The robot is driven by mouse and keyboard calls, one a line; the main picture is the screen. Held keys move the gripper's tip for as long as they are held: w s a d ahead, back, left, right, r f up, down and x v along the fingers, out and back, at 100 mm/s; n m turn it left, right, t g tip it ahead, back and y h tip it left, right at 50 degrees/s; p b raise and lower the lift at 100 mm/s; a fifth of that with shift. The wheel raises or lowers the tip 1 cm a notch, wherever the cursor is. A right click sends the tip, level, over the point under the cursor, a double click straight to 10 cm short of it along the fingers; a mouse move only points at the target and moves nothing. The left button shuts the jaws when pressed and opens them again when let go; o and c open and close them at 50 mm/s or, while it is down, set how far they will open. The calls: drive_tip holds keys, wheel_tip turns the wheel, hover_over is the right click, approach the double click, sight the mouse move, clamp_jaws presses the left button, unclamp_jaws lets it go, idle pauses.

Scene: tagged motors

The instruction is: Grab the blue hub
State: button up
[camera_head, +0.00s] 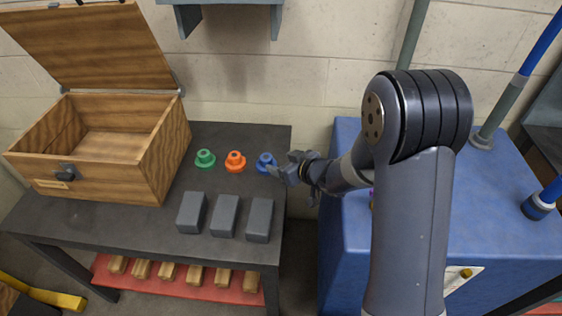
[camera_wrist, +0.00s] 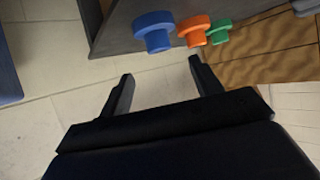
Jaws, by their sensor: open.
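The blue hub (camera_head: 266,162) is a round flanged piece at the right end of a row of three hubs on the dark table. In the wrist view the blue hub (camera_wrist: 154,30) is at the top, ahead of the fingers and a little left of the middle between them. My gripper (camera_head: 282,170) is just right of the blue hub in the head view, near the table's right edge. In the wrist view my gripper (camera_wrist: 160,72) has its two fingers spread apart with nothing between them.
An orange hub (camera_head: 235,161) and a green hub (camera_head: 205,158) stand left of the blue one. Several grey blocks (camera_head: 225,215) lie in front. An open wooden box (camera_head: 150,165) is at the table's left. A blue cabinet (camera_head: 345,225) stands to the right, across a gap.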

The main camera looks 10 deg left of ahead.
sight(267, 158)
drive_tip(key=x, duration=0.4)
drive_tip(key=shift+w+a+f, duration=0.1)
drive_tip(key=shift+w+a, duration=0.1)
drive_tip(key=shift+a, duration=0.05)
drive_tip(key=shift+f+x, duration=0.25)
drive_tip(key=shift+x, duration=2.3)
drive_tip(key=shift+d, duration=0.15)
drive_tip(key=shift+c, duration=0.4)
clamp_jaws()
